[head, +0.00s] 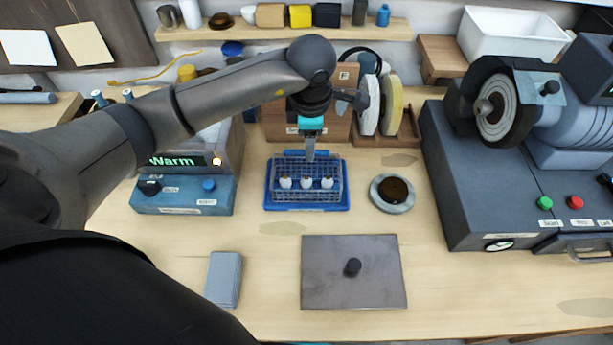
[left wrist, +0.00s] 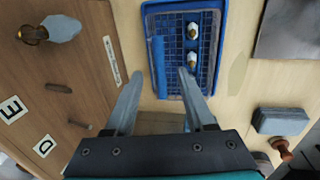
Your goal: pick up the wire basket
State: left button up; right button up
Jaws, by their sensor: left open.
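The wire basket (head: 307,196) is a blue mesh basket on the bench, left of the bench's middle in the head view. It sits on or in a blue tray (head: 269,207), and three white bulb-like pieces (head: 306,183) stand in it. A blue bar (head: 322,154) runs along its back edge. My left gripper (head: 310,156) points down at that back edge. In the left wrist view the gripper (left wrist: 160,72) is open, its fingers on either side of the bar (left wrist: 159,68) in the picture. The basket (left wrist: 207,77) extends beyond the fingertips. I cannot tell whether they touch it.
A round dark-topped dish (head: 392,193) stands right of the basket. A grey plate with a knob (head: 330,285) and a grey block (head: 223,279) lie in front. A blue-grey "Warm" unit (head: 183,195) is left, wooden holders (head: 280,130) behind, and a grinder machine (head: 470,190) right.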

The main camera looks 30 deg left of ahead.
pick_arm(q)
jog(key=shift+w+a+f, duration=0.1)
jog(key=shift+w+f, duration=0.05)
jog(key=shift+f, duration=0.75)
jog(key=shift+w+a+f, duration=0.1)
jog(key=shift+w+f, duration=0.05)
jog(key=shift+f, duration=0.7)
jog(key=shift+w+a+f, duration=0.1)
jog(key=shift+w+f, duration=0.05)
jog(key=shift+f, duration=0.75)
grip_shut()
